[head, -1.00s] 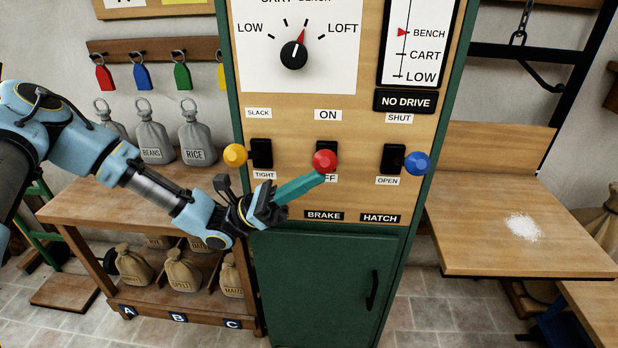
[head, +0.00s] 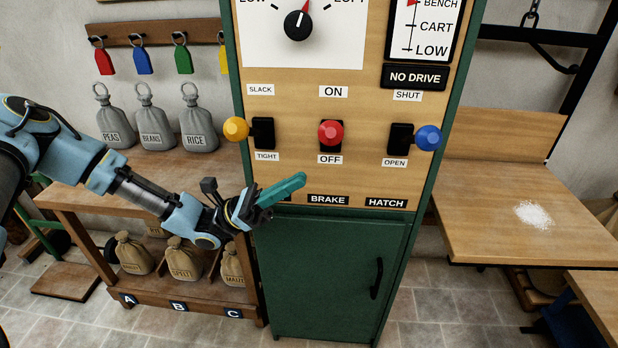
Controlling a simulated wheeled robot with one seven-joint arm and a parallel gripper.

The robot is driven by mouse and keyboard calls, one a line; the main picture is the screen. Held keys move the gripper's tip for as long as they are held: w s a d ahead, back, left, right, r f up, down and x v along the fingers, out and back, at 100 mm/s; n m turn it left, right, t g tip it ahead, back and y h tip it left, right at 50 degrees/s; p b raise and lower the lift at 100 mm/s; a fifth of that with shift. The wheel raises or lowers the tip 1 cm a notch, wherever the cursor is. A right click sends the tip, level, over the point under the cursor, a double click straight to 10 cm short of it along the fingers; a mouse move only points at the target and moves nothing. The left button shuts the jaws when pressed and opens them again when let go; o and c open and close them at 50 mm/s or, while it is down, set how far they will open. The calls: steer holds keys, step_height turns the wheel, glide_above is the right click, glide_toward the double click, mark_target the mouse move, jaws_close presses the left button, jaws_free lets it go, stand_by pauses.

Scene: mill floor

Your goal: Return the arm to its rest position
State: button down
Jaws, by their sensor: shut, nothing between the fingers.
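My gripper (head: 283,189) is in the middle left of the head view, in front of the lower part of the control panel (head: 362,180). Its teal fingers are shut with nothing between them and point up and right. The fingertips are below and left of the red knob (head: 331,133), apart from it. My arm reaches in from the left edge. The fingers partly cover a label left of the BRAKE label.
A yellow knob (head: 236,129) and a blue knob (head: 427,138) flank the red one. Left is a wooden bench (head: 75,197) with grey sacks (head: 199,131) on top and tan sacks (head: 183,258) below. A wooden table (head: 490,235) with white powder (head: 533,214) stands right.

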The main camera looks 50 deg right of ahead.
steer(key=b+v, duration=0.1)
steer(key=v, duration=0.5)
steer(key=shift+d, duration=0.1)
steer(key=w+a+f+m+t+y, duration=0.25)
steer(key=a+f+t+y, duration=0.2)
steer(key=a, duration=0.35)
steer(key=w+a+f+m+t+y, duration=0.1)
steer(key=a+f+m+t+y, duration=0.2)
steer(key=a+t+y, duration=0.45)
steer(key=w+a+r+t, duration=0.2)
steer(key=w+a+t, duration=0.1)
steer(key=a, duration=0.4)
steer(key=w+a+r+m+t+y, duration=0.1)
steer(key=w+a+r+t, duration=0.2)
steer(key=a, duration=0.4)
steer(key=w+a+r+t, duration=0.3)
steer(key=w+a+t, duration=0.2)
steer(key=w+a, duration=0.2)
steer(key=shift+a+r+y, duration=0.25)
steer(key=shift+a+y, duration=0.1)
steer(key=shift+y, duration=0.05)
steer(key=shift+w, duration=0.1)
